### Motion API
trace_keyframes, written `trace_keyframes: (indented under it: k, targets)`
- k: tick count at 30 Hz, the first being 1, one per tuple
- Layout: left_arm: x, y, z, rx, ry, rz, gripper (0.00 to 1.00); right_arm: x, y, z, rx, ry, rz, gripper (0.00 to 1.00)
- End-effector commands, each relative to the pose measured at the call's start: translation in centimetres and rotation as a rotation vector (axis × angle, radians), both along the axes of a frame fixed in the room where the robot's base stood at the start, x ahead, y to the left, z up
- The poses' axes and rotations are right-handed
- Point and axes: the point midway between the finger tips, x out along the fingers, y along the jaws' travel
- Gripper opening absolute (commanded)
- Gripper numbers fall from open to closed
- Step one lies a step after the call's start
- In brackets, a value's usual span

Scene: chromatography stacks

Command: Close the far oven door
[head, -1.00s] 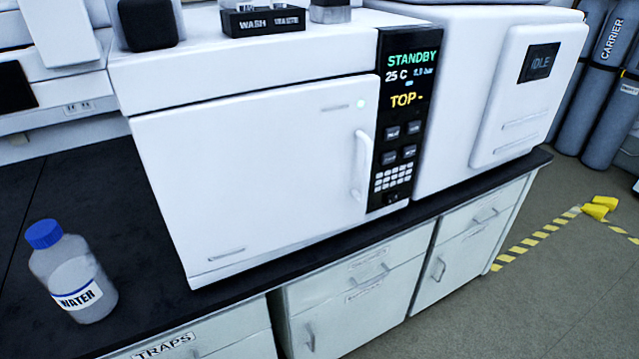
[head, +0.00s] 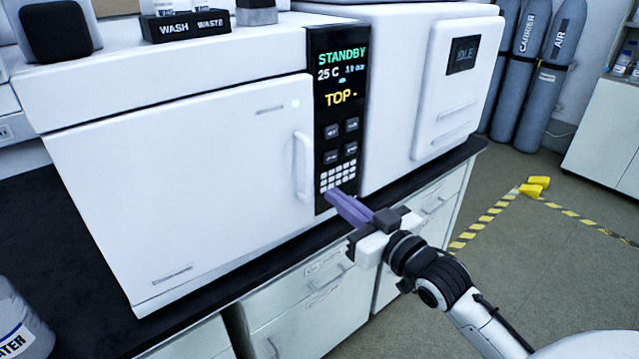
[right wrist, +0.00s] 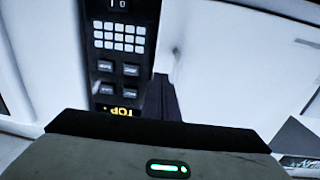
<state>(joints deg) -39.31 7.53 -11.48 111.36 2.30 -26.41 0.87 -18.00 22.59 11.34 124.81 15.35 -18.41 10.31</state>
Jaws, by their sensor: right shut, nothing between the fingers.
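The white oven door (head: 190,190) forms the front of the near instrument in the head view. Its vertical handle (head: 302,168) is by the right edge. The door looks flush or nearly flush with the body, with a dark line along its top; I cannot tell if a small gap remains. My right gripper (head: 350,208) is shut and empty, its purple fingers in front of the lower control panel, right of the handle. In the right wrist view the fingers (right wrist: 160,100) show against the panel edge and a white surface. My left gripper is not in view.
The control panel (head: 338,115) reads STANDBY, 25 C. A second white unit (head: 405,90) with an IDLE screen stands to the right. A bottle (head: 20,325) is cut off at lower left. The black bench edge (head: 225,293) runs below the door; drawers are underneath.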

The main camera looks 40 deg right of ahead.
Motion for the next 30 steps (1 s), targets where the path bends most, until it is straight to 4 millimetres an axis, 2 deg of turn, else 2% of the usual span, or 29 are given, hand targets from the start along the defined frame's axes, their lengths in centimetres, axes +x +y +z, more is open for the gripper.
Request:
trace_keyframes:
  k: [1, 6, 12, 26, 30]
  targets:
    - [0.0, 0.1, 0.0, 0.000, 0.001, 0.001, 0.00, 1.1, 0.0, 0.2, 0.000, -0.004, 0.000, 0.00]
    - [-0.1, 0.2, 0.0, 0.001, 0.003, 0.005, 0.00, 4.0, 0.0, 0.1, 0.000, -0.002, 0.000, 0.00]
    - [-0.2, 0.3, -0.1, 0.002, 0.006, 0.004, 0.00, 6.1, 0.1, 0.0, -0.001, 0.000, 0.000, 0.00]
    - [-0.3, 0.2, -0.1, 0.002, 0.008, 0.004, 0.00, 6.6, 0.0, -0.1, -0.001, 0.001, -0.001, 0.00]
    - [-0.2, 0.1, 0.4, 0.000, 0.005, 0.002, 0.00, 7.0, -1.4, 0.1, -0.002, 0.001, -0.025, 0.00]
